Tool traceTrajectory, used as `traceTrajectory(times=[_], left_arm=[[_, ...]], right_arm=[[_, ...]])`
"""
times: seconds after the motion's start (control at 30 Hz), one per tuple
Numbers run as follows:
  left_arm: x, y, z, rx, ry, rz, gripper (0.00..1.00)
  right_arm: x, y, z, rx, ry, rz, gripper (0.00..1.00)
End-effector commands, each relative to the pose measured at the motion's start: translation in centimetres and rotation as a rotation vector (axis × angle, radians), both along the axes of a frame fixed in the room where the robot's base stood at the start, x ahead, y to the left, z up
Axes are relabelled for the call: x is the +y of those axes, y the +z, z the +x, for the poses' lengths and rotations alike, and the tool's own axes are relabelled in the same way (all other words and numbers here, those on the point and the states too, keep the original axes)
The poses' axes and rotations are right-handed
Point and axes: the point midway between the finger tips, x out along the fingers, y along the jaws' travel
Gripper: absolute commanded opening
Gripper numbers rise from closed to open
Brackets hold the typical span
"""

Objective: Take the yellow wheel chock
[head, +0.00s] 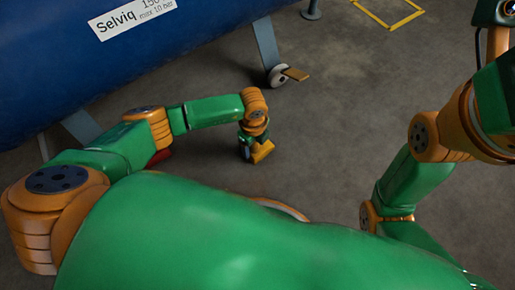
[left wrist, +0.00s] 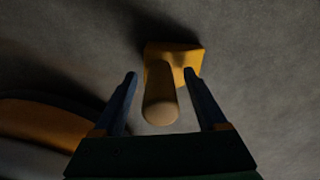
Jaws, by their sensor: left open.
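The yellow wheel chock (head: 263,152) sits on the grey floor, just beside my left gripper (head: 246,152) in the head view. In the left wrist view the yellow chock (left wrist: 184,56) has a tan, rounded post pointing toward the camera. My left gripper (left wrist: 162,88) is open, with one dark finger on each side of the post. A gap shows on both sides, so the fingers do not appear to touch it. The arm hides part of the chock in the head view. My right arm shows at the right, but its fingers are not seen.
A big blue tank (head: 60,50) stands on legs at the upper left. A white wheel (head: 279,75) with an orange-brown piece is by one leg. A red object (head: 158,157) is partly hidden under my left arm. Floor right of the chock is clear.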

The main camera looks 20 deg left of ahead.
Motion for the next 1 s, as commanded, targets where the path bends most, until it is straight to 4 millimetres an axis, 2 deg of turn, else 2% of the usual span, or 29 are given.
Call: traceTrajectory(times=[0.1, 0.13, 0.3, 0.4, 1.0], left_arm=[[-0.01, 0.1, -0.02, 0.0, 0.0, 0.0, 0.74], [-0.01, 0.1, -0.02, 0.0, 0.0, -0.001, 0.69], [-0.02, 0.1, -0.02, 0.0, -0.001, -0.001, 0.23], [-0.02, 0.1, -0.02, 0.0, -0.001, -0.001, 0.0], [-0.02, 0.09, -0.03, 0.001, -0.001, -0.001, 0.0]], right_arm=[[0.0, 0.08, 0.03, 0.001, 0.0, 0.0, 0.5], [0.0, 0.08, 0.03, 0.001, 0.0, 0.0, 0.5], [0.0, 0.06, 0.05, 0.002, 0.0, 0.0, 0.5], [0.0, 0.06, 0.05, 0.002, 0.0, 0.0, 0.5], [0.01, 0.04, 0.05, 0.002, 0.001, 0.0, 0.5]])
